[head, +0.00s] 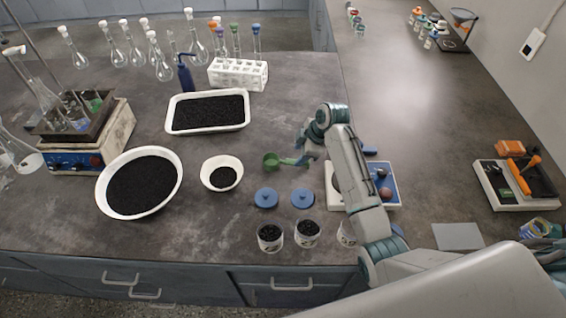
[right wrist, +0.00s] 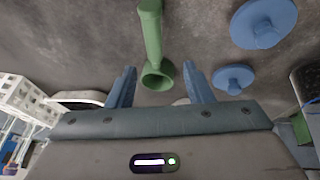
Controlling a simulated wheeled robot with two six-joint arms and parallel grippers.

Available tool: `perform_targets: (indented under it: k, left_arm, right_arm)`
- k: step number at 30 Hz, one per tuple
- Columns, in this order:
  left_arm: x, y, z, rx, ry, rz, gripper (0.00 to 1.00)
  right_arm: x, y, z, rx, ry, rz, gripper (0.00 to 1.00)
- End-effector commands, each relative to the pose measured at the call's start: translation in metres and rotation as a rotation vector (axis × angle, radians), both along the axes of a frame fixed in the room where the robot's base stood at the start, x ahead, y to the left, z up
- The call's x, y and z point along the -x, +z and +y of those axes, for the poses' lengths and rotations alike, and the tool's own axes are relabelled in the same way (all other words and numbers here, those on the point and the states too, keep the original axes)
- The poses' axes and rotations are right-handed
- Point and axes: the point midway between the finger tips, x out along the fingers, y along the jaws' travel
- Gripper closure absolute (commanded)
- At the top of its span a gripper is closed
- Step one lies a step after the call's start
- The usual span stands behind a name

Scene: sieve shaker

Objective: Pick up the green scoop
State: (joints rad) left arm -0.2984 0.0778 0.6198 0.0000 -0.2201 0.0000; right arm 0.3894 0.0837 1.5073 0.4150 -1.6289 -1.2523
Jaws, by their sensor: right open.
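The green scoop (head: 271,160) lies on the grey bench in the head view, its cup to the left and its handle reaching right toward my right gripper (head: 308,151). My right gripper is open, at the handle's right end. In the right wrist view the scoop (right wrist: 152,35) comes down from the top edge, its near end lined up between the two spread fingers of the gripper (right wrist: 158,75). No contact between fingers and scoop is visible. My left gripper is in neither view.
Two blue lids (head: 266,197) and several jars (head: 270,236) of black grains stand in front of the scoop. A small white bowl (head: 210,184) is to its left, and a white tray (head: 170,127) is behind. A blue-and-white tray (head: 390,170) is right of the gripper.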

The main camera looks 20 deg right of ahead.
Motion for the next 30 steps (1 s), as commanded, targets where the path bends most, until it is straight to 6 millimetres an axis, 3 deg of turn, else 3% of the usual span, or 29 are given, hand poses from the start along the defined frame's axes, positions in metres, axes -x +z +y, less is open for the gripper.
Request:
perform_targets:
  k: [10,18,28,30]
  left_arm:
    - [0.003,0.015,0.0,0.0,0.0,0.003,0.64]
    - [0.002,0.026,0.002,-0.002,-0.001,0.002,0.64]
    - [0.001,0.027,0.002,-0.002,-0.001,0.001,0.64]
    - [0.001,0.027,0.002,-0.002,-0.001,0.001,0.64]
  right_arm:
    - [-0.01,-0.023,0.009,-0.001,0.0,0.003,0.53]
    - [-0.022,-0.053,0.018,0.001,0.001,0.002,0.53]
    - [-0.024,-0.06,0.019,0.001,0.0,-0.001,0.53]
    - [-0.023,-0.06,0.019,0.001,0.0,-0.001,0.65]
